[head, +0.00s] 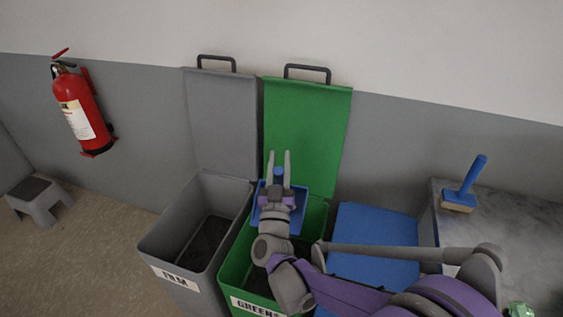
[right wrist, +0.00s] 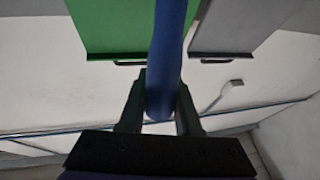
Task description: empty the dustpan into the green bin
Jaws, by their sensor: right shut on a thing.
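My right gripper (head: 280,170) is shut on the handle of the blue dustpan (head: 298,209) and holds it over the mouth of the green bin (head: 234,271). The blue handle (right wrist: 168,60) runs between both fingers in the right wrist view. My wrist and forearm cover the middle of the pan, so I cannot see whether anything lies in it. The green bin's lid (head: 306,130) stands open against the wall; it also shows in the right wrist view (right wrist: 112,25). My left gripper is not in view.
A grey bin (head: 165,268) with its lid up stands left of the green bin. A blue-lidded container (head: 375,225) stands right. A blue-handled brush (head: 465,190) stands on the counter (head: 510,225).

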